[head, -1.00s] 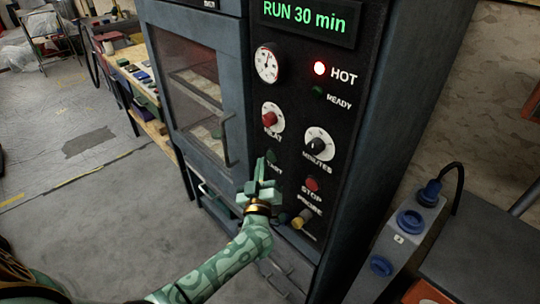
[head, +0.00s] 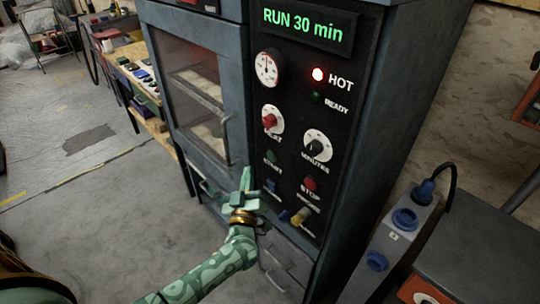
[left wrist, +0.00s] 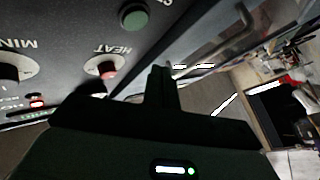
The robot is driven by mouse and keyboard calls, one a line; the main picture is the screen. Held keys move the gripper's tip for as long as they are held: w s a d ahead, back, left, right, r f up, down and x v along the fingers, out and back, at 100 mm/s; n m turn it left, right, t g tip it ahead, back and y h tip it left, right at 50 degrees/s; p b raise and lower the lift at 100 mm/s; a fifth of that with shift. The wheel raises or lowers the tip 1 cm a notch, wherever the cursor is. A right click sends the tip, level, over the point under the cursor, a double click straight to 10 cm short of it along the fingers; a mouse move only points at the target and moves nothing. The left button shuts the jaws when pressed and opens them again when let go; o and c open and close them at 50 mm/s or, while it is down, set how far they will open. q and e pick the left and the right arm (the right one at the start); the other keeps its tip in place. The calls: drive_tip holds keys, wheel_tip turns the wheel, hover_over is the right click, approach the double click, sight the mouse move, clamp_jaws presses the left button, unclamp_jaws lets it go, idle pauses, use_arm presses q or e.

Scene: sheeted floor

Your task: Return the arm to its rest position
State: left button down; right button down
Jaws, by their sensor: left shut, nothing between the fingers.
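My left gripper (head: 245,182) is in front of the lower part of the oven (head: 345,150), below its door handle and left of the panel's buttons. Its fingers are shut, with nothing between them. In the left wrist view the fingers (left wrist: 160,88) show dark and close together, with the panel's knobs beyond. The green START button (head: 271,157) is clear of the gripper, and it also shows in the left wrist view (left wrist: 133,15). The display (head: 303,26) reads RUN 30 min. The red HOT lamp (head: 318,75) is lit. My right gripper is not in view.
The oven door (head: 195,85) is shut, with a vertical handle (head: 225,140). A socket box (head: 398,240) with a plugged-in cable stands to the right of the oven. A bench (head: 140,90) with small items is at the left. Grey floor (head: 110,230) lies open at the left.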

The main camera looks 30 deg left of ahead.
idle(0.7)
use_arm(q)
drive_tip(key=s+d+f+m+g+h, duration=0.1)
drive_tip(key=d+f+m+h, duration=0.25)
drive_tip(key=f, duration=0.35)
drive_tip(key=d+f+m+g+h, duration=0.2)
drive_tip(key=d+f+m+h, duration=0.1)
drive_tip(key=f+m+h, duration=0.3)
drive_tip(key=s+f+m+g, duration=0.1)
drive_tip(key=s+f+g, duration=0.1)
drive_tip(key=s+f, duration=0.35)
drive_tip(key=s+f+g, duration=0.2)
drive_tip(key=s+f, duration=0.1)
drive_tip(key=f, duration=0.5)
drive_tip(key=s+a+f+m+g, duration=0.1)
drive_tip(key=s+f+g, duration=0.3)
drive_tip(key=s+f, duration=0.4)
drive_tip(key=s+f+m+g, duration=0.1)
drive_tip(key=s+f+g, duration=0.3)
drive_tip(key=s, duration=0.6)
drive_tip(key=s+f+g, duration=0.2)
drive_tip(key=s, duration=0.9)
drive_tip(key=s+f+m+g+y, duration=0.1)
drive_tip(key=s+f+g, duration=0.1)
drive_tip(key=s, duration=0.9)
drive_tip(key=shift+s+a+f, duration=0.3)
drive_tip(key=shift+a+f, duration=0.1)
drive_tip(key=shift+f, duration=0.3)
drive_tip(key=shift+m, duration=0.25)
